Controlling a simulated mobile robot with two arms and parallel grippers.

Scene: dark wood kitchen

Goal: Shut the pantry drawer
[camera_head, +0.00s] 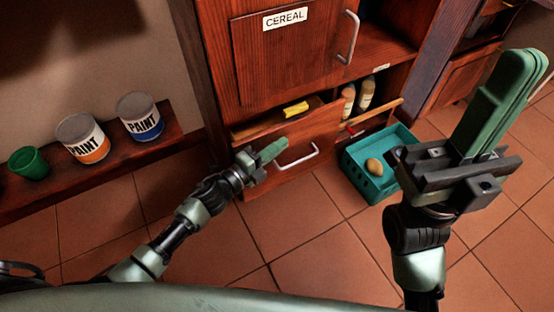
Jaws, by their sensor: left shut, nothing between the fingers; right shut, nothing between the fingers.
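The pantry cabinet (222,60) is dark reddish wood with a door labelled "CEREAL". The pantry drawer (318,130) is low in it and stands partly out, with a narrow opening visible behind its front's top edge. Its pale bar handle (298,158) is on the front. A yellow item (295,108) shows at the opening. My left gripper (272,151) is shut and empty at the left part of the drawer front, left of the handle; I cannot tell whether it touches. My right gripper (515,95) is shut and empty, raised at the right, away from the drawer.
A teal crate (353,176) with a potato-like item (374,167) stands on the floor right of the drawer. Bottles (366,93) stand on a cabinet shelf. Two paint cans (80,137) and a green cup (29,163) sit on a low ledge at left. The foreground tiles are clear.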

